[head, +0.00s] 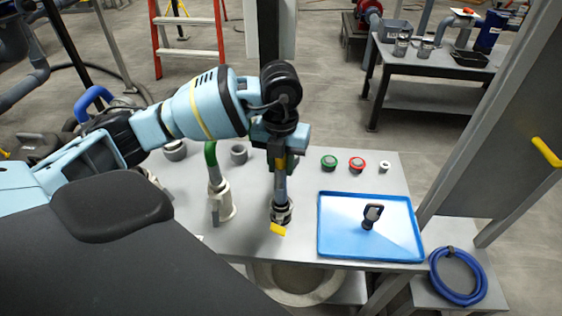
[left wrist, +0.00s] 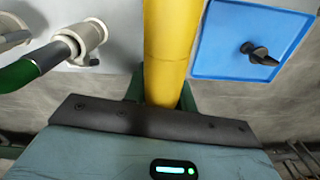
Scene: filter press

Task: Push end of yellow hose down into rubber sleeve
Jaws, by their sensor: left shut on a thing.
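My left gripper (head: 280,166) points down over the grey bench and is shut on the yellow hose. In the left wrist view the yellow hose (left wrist: 168,50) runs between the green fingers (left wrist: 160,92) and up out of the picture. In the head view a dark and metallic collar (head: 281,211), perhaps the rubber sleeve, stands below the gripper, with a yellow tab (head: 278,229) at its front. The hose's lower end and its seating in the sleeve cannot be made out. My right gripper is not in view.
A green hose (head: 211,154) in a pale fitting (head: 221,204) stands to the left. A blue tray (head: 340,244) holding a dark tool (head: 371,214) lies to the right. Red and green caps sit behind it. A coiled blue hose (head: 457,288) lies at lower right.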

